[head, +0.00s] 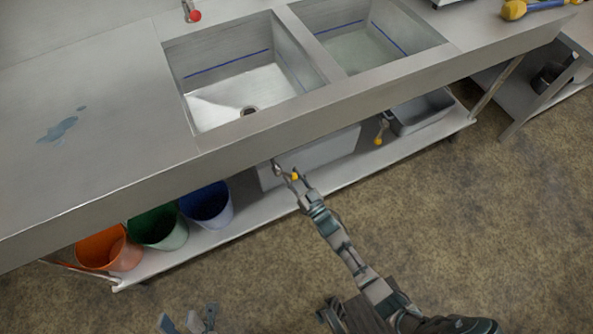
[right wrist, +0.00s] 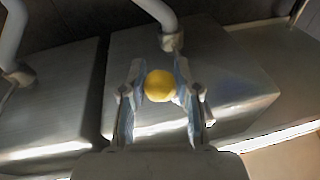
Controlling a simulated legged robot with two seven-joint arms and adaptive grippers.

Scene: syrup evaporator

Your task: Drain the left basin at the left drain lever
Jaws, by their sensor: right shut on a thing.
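The left basin (head: 225,103) is a steel sink with a blue line on its wall and a round drain (head: 249,111) in its floor. I cannot tell whether liquid lies in it. My right gripper (head: 287,174) reaches under the counter's front edge, below the left basin. It is shut on the yellow knob of the left drain lever (head: 295,176). In the right wrist view the yellow knob (right wrist: 159,86) sits between both fingers, under a grey pipe. My left gripper (head: 188,320) is at the bottom edge, low over the floor, fingers apart and empty, away from the counter.
The right basin (head: 430,36) and a second yellow-tipped lever (head: 379,139) are to the right. Grey tubs (head: 330,150) stand on the lower shelf. Orange (head: 103,250), green (head: 160,228) and blue (head: 208,205) buckets stand left. The floor in front is clear.

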